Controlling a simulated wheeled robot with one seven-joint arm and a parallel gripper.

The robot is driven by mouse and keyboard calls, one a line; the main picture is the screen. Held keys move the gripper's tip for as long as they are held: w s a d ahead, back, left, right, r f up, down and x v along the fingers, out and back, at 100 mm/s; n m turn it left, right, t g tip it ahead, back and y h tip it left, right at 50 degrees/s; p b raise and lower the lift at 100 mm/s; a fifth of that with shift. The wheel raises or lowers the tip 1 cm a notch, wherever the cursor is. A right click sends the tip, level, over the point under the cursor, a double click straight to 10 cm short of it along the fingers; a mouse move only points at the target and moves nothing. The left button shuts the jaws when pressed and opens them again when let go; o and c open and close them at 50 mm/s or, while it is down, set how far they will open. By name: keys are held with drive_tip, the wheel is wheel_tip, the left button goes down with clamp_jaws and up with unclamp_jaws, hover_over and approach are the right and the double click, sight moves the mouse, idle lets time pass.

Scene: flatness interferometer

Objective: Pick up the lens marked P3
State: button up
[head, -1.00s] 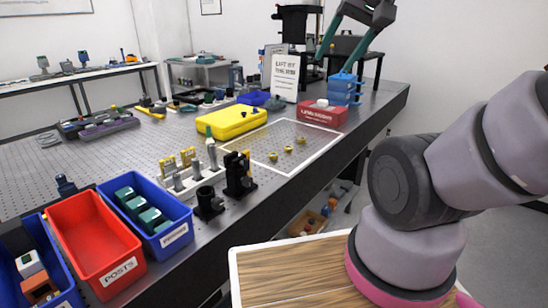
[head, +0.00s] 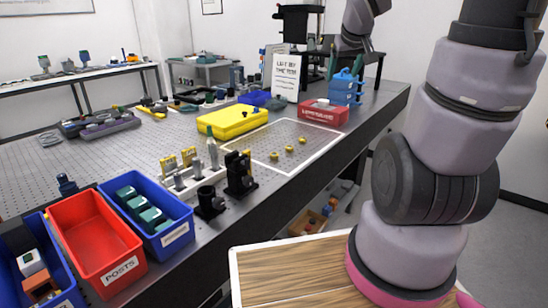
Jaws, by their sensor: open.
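No mark P3 can be read in the head view, so I cannot tell which thing is that lens. Three small yellow, round pieces (head: 289,149) lie in a white-outlined area (head: 318,152) on the bench; they are too small to identify. My gripper (head: 350,44) shows small and dark at the top, above the far right part of the bench, well beyond the yellow pieces. It is open, with nothing seen in it. Its fingertips are hard to make out against the dark things behind.
The perforated bench (head: 85,158) holds a yellow case (head: 230,121), a red box (head: 321,112), blue stacked trays (head: 345,90), a sign about lifting by the rim (head: 285,75) and black mounts (head: 238,175). A red POSTS bin (head: 95,235) and blue bins (head: 170,240) line the near edge.

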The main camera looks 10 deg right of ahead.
drive_tip(key=w+d+f+n+y, duration=0.1)
drive_tip(key=w+d+f+n, duration=0.25)
drive_tip(key=w+f, duration=0.5)
drive_tip(key=n+t+y, duration=0.1)
drive_tip(key=n+y, duration=0.6)
drive_tip(key=y, duration=0.5)
approach(276, 154)
drive_tip(key=shift+s+d+r, duration=0.1)
drive_tip(key=shift+s+d, duration=0.2)
drive_tip(key=shift+d, duration=0.3)
drive_tip(key=shift+s+d+r, duration=0.15)
drive_tip(key=shift+s+d, duration=0.1)
drive_tip(key=shift+d, duration=0.3)
drive_tip(key=shift+s+a, duration=0.15)
drive_tip(key=shift+a+f, duration=0.1)
drive_tip(key=shift+a, duration=0.2)
drive_tip(key=x, duration=1)
drive_tip(key=shift+a, duration=0.15)
clamp_jaws()
